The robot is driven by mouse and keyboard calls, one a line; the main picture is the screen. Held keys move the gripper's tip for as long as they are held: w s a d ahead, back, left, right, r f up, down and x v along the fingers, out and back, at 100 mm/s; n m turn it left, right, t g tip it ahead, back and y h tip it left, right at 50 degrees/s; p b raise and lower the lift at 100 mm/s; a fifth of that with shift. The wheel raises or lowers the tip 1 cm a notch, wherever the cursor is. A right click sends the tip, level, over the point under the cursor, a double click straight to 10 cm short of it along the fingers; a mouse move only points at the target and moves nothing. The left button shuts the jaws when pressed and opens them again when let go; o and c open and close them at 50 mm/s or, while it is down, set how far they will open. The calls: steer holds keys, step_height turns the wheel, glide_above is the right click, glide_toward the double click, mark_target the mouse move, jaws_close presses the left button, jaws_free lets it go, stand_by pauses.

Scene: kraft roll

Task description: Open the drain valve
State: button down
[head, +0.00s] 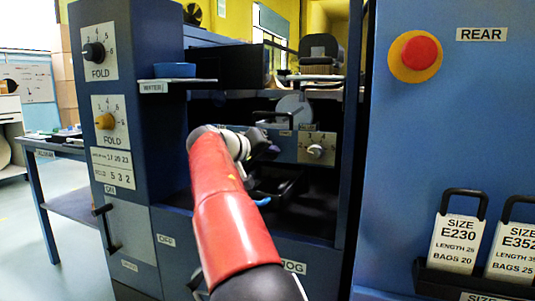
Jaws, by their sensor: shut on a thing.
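My red arm reaches up from the bottom middle into the dark bay of the blue machine. My gripper (265,149) is at the end of the wrist, dark against the bay, and its fingertips are mostly hidden. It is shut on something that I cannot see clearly. A small blue piece (262,201), possibly the handle of the drain valve, shows just right of my forearm. The valve's body and how far it is turned are hidden. A blue basin (174,70) stands on the shelf above the "WATER" label (153,87).
A panel with a dial (316,150) and a pale disc (294,110) sit behind the wrist. Two fold knobs (93,52) and a black door handle (105,228) are on the left column. A red emergency button (422,52) and size tags (460,240) are at right.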

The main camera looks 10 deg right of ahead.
steer(key=shift+f+m+y+b, duration=0.15)
steer(key=shift+m+y+b, duration=0.45)
steer(key=shift+m, duration=0.4)
steer(key=shift+m+t+y+b, duration=0.45)
steer(key=shift+m+b, duration=0.25)
steer(key=shift+m, duration=0.2)
steer(key=shift+y, duration=0.25)
steer(key=c, duration=1.4)
jaws_free()
steer(key=shift+c, duration=0.2)
steer(key=shift+a, duration=0.1)
steer(key=v, duration=0.7)
steer(key=shift+s+a+r, duration=0.2)
steer(key=shift+s+a, duration=0.05)
